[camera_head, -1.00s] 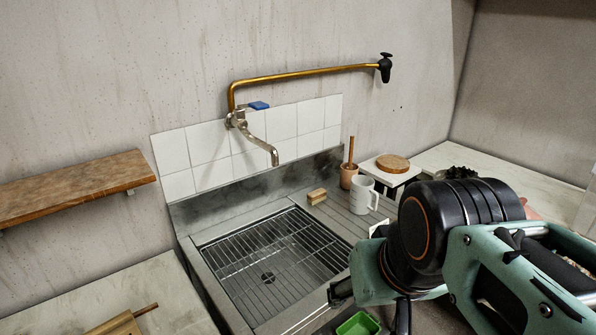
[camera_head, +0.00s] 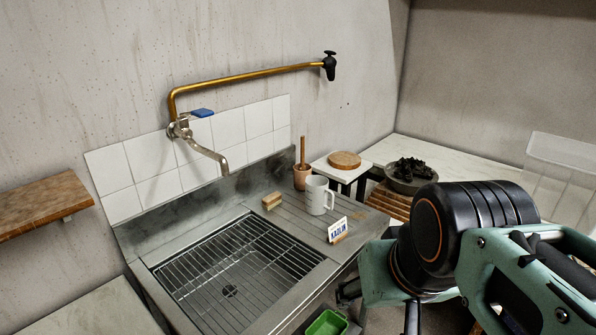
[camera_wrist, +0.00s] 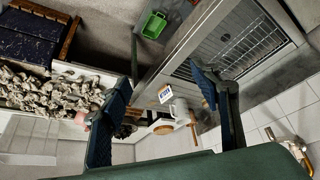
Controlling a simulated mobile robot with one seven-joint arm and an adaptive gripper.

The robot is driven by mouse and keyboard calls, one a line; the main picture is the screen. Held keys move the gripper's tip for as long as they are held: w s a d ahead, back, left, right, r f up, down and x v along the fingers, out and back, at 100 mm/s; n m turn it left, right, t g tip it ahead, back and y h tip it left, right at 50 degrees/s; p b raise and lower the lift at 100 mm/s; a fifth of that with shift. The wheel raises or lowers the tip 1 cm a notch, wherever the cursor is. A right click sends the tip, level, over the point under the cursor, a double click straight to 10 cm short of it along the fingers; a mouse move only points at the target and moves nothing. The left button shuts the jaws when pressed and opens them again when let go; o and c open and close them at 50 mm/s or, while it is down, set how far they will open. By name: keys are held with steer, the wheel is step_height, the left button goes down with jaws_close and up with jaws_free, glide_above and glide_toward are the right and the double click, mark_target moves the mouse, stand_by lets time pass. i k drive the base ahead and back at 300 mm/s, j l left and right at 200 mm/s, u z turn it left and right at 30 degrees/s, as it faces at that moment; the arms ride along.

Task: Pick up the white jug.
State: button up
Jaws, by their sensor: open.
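The white jug (camera_head: 318,195) stands upright on the ribbed steel drainboard right of the sink basin, with its handle on the right. The wrist view shows it sideways (camera_wrist: 180,108), beyond and between my fingers. My gripper (camera_wrist: 161,80) is open and empty, its two dark blue fingers wide apart and clear of the jug. In the head view my arm is at the lower right, in front of and right of the jug, and the gripper is only partly visible.
A KAOLIN card (camera_head: 338,230) stands just in front of the jug. A clay-coloured pot (camera_head: 302,178) with a wooden handle stands close behind it, and a wooden block (camera_head: 271,201) lies to its left. A bent tap (camera_head: 205,150) overhangs the sink. A green container (camera_head: 327,324) sits below.

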mark_target(318, 190)
steer(key=i+l+u, duration=0.15)
steer(key=i+l, duration=0.4)
steer(key=i+l+u, duration=0.15)
steer(key=i+l, duration=0.35)
steer(key=l, duration=0.2)
